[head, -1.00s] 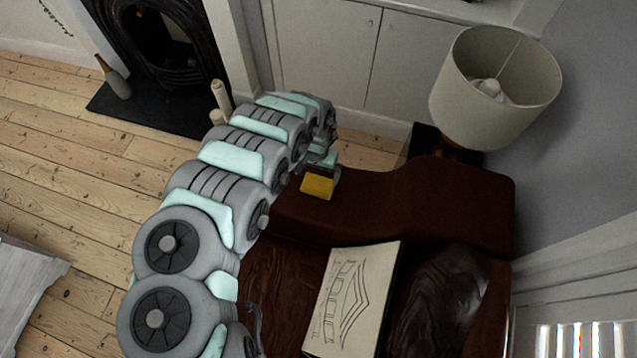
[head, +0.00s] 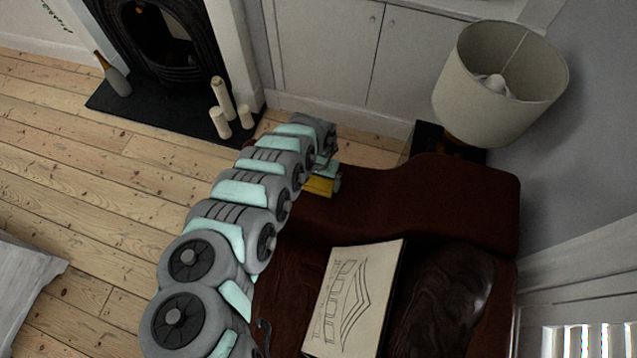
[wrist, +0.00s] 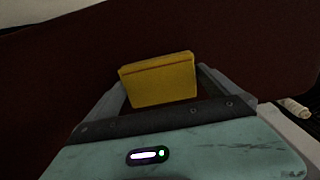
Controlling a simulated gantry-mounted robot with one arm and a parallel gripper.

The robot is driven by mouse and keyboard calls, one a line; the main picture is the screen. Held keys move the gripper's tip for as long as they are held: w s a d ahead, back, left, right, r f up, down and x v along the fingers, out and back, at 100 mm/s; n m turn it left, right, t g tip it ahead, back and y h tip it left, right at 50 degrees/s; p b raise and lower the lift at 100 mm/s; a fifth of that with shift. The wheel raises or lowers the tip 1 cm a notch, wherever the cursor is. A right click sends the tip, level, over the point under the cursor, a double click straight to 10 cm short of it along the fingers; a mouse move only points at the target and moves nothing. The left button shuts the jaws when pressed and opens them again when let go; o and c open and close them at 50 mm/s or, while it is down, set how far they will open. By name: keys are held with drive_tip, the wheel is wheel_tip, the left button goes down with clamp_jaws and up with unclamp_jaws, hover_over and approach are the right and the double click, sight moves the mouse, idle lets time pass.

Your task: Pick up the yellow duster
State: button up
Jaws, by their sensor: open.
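The yellow duster (head: 319,186) is a small yellow block on the dark red-brown sofa's arm or back (head: 420,200). In the head view my arm's end partly covers it. In the wrist view the yellow duster (wrist: 160,82) lies ahead, between the two fingers of my gripper (wrist: 165,78). The fingers are open, one on each side of it. I cannot tell whether either finger touches it. In the head view my gripper (head: 328,178) is at the duster, mostly hidden by my own wrist.
A lamp with a pale shade (head: 495,85) stands behind the sofa at the right. A flat board with a line drawing (head: 352,300) lies on the sofa seat. Candles (head: 222,105) stand by the fireplace. Bare floorboards (head: 90,200) are clear at the left.

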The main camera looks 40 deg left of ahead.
sight(319, 182)
drive_tip(key=shift+c, duration=0.2)
drive_tip(key=c, duration=1)
drive_tip(key=shift+o, duration=0.2)
drive_tip(key=shift+r, duration=0.15)
wheel_tip(319, 182, up, 20)
drive_tip(key=p, duration=0.5)
drive_tip(key=shift+p, duration=0.35)
